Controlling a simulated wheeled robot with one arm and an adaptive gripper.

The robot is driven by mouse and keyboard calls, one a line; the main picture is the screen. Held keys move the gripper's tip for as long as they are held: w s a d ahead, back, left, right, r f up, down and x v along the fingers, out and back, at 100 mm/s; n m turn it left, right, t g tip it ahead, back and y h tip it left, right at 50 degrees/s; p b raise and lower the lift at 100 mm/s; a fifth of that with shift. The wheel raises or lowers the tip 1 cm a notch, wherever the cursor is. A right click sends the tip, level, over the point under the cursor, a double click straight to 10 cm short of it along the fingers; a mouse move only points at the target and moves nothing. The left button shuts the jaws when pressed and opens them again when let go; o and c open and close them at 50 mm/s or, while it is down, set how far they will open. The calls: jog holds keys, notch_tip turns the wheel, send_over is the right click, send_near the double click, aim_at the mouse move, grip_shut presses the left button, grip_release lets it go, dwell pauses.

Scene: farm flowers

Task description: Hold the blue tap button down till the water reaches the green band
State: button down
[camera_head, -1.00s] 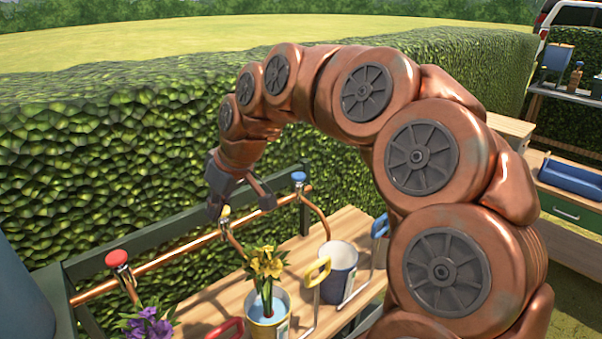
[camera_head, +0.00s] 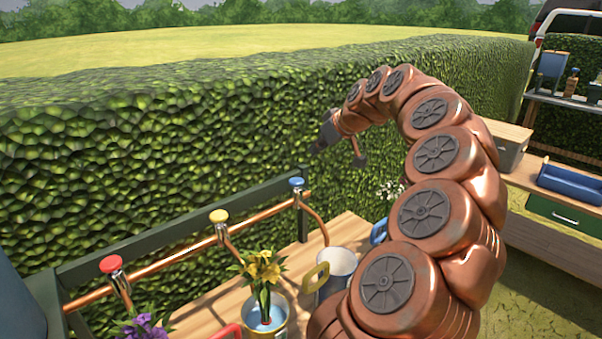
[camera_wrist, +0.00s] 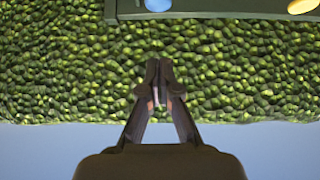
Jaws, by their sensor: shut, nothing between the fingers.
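The blue tap button (camera_head: 296,183) tops the right-hand tap on the copper pipe. It also shows at the top edge of the wrist view (camera_wrist: 158,5). My gripper (camera_head: 338,156) is above and to the right of it, apart from it, in front of the hedge. In the wrist view my gripper (camera_wrist: 161,64) has its fingertips together with nothing between them. A pale grey pot (camera_head: 337,264) stands on the bench near the blue tap's curved spout, partly behind my arm. I cannot make out a green band or a water level in it.
A yellow button (camera_head: 219,216) and a red button (camera_head: 110,264) top the other taps. A pot of yellow flowers (camera_head: 265,322) and purple flowers (camera_head: 143,327) stand at the front of the wooden bench (camera_head: 345,228). The hedge (camera_head: 200,150) runs behind the dark rail.

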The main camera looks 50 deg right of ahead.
jog(key=p, duration=0.3)
send_over(294, 179)
jog(key=s, duration=0.3)
jog(key=f, duration=0.6)
jog(key=shift+a+f, duration=0.25)
jog(key=f, duration=0.2)
jog(key=f+p, duration=0.1)
jog(key=shift+w+d+f, duration=0.1)
jog(key=shift+w+f, duration=0.15)
jog(key=shift+f, duration=0.55)
jog(key=shift+f, duration=0.1)
